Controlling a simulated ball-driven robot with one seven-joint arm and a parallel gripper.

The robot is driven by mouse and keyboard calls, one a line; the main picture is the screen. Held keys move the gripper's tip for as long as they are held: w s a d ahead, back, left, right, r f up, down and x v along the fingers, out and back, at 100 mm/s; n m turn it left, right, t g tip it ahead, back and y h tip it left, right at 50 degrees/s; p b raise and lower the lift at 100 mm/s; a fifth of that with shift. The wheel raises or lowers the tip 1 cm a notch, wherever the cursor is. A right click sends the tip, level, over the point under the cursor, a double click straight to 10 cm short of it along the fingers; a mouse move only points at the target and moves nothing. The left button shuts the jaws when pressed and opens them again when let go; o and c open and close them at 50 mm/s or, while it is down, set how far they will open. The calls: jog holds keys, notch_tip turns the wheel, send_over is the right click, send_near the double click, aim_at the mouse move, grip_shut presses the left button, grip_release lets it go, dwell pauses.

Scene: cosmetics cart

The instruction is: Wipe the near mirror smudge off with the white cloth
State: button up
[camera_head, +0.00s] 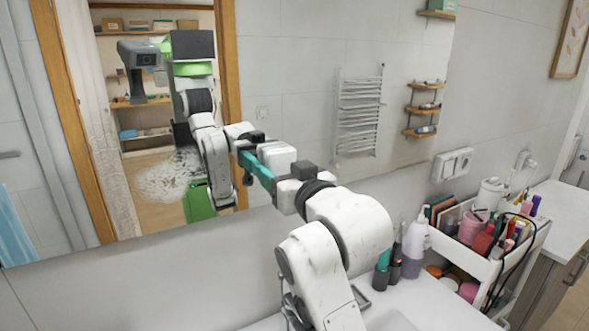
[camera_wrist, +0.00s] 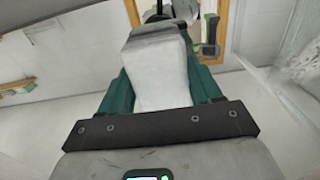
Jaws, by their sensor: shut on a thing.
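The wall mirror (camera_head: 300,60) fills the upper left of the head view. A pale, speckled smudge (camera_head: 163,181) shows on its lower left part. A speckled pale patch (camera_wrist: 306,62) also shows at the right edge of the wrist view. My gripper (camera_head: 257,168) reaches to the mirror, to the right of the smudge. Its teal fingers are shut on the white cloth (camera_head: 277,156), which looks like a folded pad between them in the wrist view (camera_wrist: 162,75). The cloth is close to the glass; I cannot tell whether it touches.
A white cart (camera_head: 480,263) with cosmetics stands at the lower right. A pump bottle (camera_head: 414,245) and dark tubes stand on the white counter (camera_head: 430,305) beside my arm. The mirror reflects my body, a doorway, shelves and a towel rail (camera_head: 360,110).

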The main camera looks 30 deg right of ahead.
aim_at(252, 158)
jog(key=shift+w+a, duration=0.1)
jog(key=shift+a, duration=2.25)
jog(key=shift+a+r+p, duration=0.1)
jog(key=shift+r+p, duration=1.25)
jog(key=shift+r, duration=0.1)
jog(key=shift+d+f, duration=0.1)
jog(key=shift+d, duration=5.75)
jog(key=shift+a, duration=0.15)
jog(key=shift+a, duration=5.6)
